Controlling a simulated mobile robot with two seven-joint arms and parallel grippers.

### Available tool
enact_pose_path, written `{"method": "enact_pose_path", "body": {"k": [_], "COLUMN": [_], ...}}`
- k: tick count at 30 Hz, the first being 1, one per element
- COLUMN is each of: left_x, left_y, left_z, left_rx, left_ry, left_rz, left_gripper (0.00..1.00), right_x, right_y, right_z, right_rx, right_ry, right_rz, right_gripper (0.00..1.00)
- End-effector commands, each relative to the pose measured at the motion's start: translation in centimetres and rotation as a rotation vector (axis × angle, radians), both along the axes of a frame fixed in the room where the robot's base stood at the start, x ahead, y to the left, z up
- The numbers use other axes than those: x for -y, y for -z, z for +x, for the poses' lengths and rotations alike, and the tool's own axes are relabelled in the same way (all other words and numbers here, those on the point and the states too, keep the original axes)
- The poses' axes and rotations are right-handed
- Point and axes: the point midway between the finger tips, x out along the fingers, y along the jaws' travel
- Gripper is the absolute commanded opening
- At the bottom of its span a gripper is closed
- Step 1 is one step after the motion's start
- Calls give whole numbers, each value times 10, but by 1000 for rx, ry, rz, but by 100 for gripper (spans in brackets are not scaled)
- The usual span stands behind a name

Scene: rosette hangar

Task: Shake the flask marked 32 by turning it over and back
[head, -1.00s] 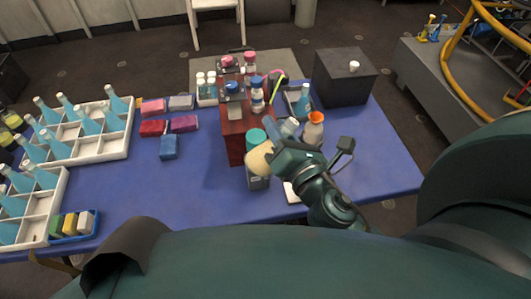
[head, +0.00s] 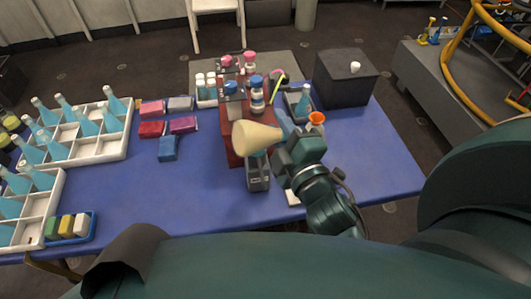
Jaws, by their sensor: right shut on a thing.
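My right gripper (head: 284,150) is shut on a cream cone-shaped flask (head: 252,139) above the table's front middle. The flask lies tipped on its side, with its wide base to the left and its narrow end toward the gripper. No number can be read on it, so I cannot tell whether it is marked 32. My left gripper is not in view.
A grey holder (head: 258,178) stands below the flask. A dark red stand (head: 233,155) with bottles is behind it, and an orange-topped bottle (head: 316,119) is to the right. White racks (head: 103,152) of blue bottles fill the left. The blue table's (head: 190,205) front middle is clear.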

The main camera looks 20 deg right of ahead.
Motion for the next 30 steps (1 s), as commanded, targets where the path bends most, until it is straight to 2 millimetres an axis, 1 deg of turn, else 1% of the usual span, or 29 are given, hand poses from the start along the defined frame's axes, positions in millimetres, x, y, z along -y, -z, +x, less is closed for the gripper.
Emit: {"method": "enact_pose_path", "body": {"k": [6,8,11,12,14,15,20,25,27,30], "left_x": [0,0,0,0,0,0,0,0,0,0], "left_y": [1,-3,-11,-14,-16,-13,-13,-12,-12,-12], "left_z": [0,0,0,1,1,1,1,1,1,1], "left_rx": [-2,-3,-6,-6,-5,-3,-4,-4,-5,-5], "left_ry": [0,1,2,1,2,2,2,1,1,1], "left_rz": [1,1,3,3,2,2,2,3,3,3], "left_gripper": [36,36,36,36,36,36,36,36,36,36], "right_x": [0,0,0,0,-1,-1,0,0,-1,0], "right_y": [-1,-2,-5,-5,-4,-1,-1,-1,-1,-1], "right_z": [0,0,0,0,0,0,0,0,0,0], "right_rx": [2,0,-5,-6,-8,-7,-12,-17,-20,-24], "right_ry": [-1,-1,-2,-3,-3,-4,-2,-2,-1,1], "right_rz": [-7,-49,-233,-321,-448,-527,-714,-1079,-1182,-1248], "right_gripper": [0,0,0,0,0,0,0,0,0,0]}}
